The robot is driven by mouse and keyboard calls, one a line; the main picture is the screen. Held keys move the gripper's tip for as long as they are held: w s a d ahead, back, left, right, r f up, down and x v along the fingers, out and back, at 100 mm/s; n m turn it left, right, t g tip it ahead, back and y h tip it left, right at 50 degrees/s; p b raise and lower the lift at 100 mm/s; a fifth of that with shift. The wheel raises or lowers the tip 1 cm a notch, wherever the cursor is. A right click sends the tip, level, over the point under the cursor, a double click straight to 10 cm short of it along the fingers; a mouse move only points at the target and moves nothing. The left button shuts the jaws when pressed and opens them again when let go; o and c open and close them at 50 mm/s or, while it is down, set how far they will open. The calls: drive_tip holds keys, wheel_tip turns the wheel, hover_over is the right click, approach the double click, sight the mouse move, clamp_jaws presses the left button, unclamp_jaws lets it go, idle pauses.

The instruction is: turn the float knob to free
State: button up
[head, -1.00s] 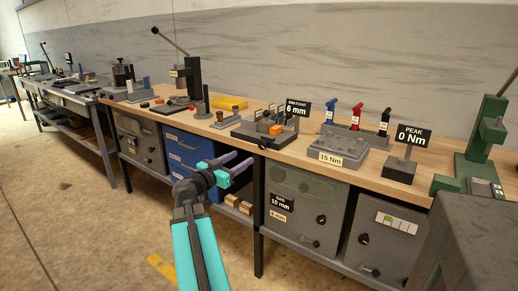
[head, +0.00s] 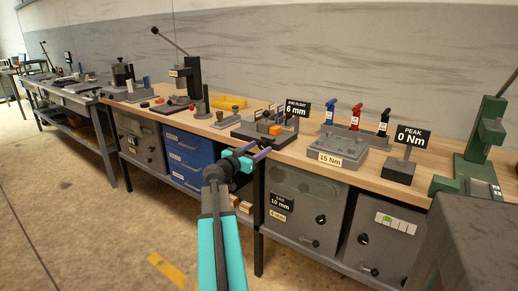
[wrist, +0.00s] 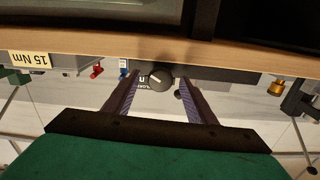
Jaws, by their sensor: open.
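The end-float fixture (head: 250,134) is a dark block on the bench's front edge with an orange piece on it. Its sign (head: 297,109) reads END FLOAT 6 mm. In the wrist view, which is upside down, a round dark knob (wrist: 160,79) with a light pointer mark sits on the fixture's front face, beside a small, partly hidden white label. My gripper (head: 253,152) is open just in front of the fixture. In the wrist view my gripper (wrist: 158,86) has its two fingers on either side of the knob, apparently apart from it. The knob is not clear in the head view.
A 15 Nm block (head: 339,149) with blue, red and black levers stands to the right, then a PEAK 0 Nm sign (head: 411,137) and a green press (head: 482,155). Blue drawers (head: 186,155) and a grey cabinet (head: 305,208) are under the bench.

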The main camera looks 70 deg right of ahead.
drive_tip(key=shift+d, duration=0.25)
drive_tip(key=shift+c, duration=0.2)
drive_tip(key=c, duration=1)
